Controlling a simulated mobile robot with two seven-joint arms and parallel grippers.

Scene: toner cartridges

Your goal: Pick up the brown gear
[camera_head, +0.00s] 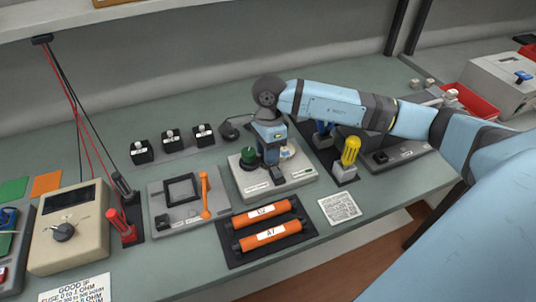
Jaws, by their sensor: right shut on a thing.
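My right gripper (271,158) points down over a light grey fixture (300,182) in the middle of the bench. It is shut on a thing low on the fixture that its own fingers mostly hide. The place fits the brown gear, but its colour and teeth cannot be made out. A dark green round part (248,157) stands on the fixture just left of the fingers. A small pale tan part (287,152) shows close to their right. My left gripper is not in view.
Two orange cartridges (271,234) lie in a black tray in front. A yellow-topped part (350,151) stands right of the fixture, below my arm. A grey plate with an orange lever (205,195) is to the left. A beige meter (68,225) stands far left.

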